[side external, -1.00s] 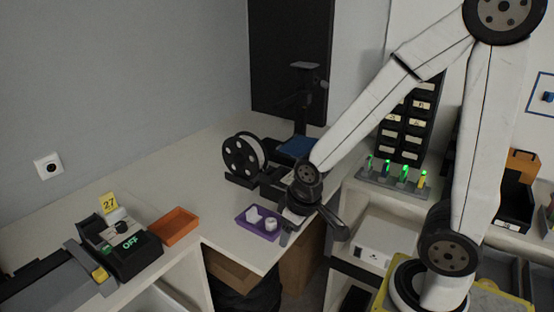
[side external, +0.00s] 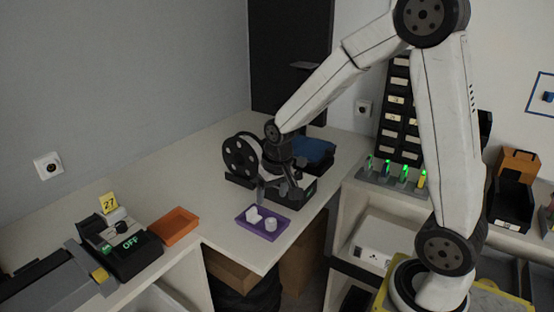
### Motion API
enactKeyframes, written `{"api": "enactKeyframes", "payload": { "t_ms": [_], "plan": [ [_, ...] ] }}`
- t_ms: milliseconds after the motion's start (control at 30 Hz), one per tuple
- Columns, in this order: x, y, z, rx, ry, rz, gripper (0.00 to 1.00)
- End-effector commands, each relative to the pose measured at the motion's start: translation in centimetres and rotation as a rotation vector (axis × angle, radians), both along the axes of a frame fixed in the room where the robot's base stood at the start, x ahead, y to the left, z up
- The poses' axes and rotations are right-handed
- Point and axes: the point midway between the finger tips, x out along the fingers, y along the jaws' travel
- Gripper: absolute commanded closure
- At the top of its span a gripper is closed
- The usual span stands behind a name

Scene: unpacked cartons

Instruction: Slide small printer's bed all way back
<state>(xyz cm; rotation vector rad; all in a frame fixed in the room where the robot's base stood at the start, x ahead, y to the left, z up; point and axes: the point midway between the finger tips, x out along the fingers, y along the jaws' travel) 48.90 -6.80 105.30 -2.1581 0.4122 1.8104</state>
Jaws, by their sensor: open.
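The small printer (side external: 304,193) stands on the white worktop near its right edge, with a low black base in front. Its blue bed (side external: 318,151) shows behind and to the right of my gripper. My wrist and forearm hide most of the printer's upright. My gripper (side external: 279,193) points down over the front of the printer, with its jaws open and nothing seen between them. I cannot tell whether a finger touches the printer.
A black filament spool (side external: 240,157) stands just left of the printer. A purple tray (side external: 257,229) with white parts lies in front. An orange tray (side external: 174,225) and a device reading OFF (side external: 130,243) are further left. Labelled drawers (side external: 398,115) stand to the right.

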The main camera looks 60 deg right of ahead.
Motion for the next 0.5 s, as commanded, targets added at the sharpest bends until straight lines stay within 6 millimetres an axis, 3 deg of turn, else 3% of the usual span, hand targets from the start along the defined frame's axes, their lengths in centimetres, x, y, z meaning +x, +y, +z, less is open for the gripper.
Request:
{"api": "enactKeyframes", "payload": {
  "t_ms": [200, 500],
  "plan": [
    [4.1, -5.2, 0.5, 0.026, 0.028, -0.224, 0.21],
    [7.9, -12.9, 0.8, 0.060, 0.063, -0.524, 0.21]
  ]
}}
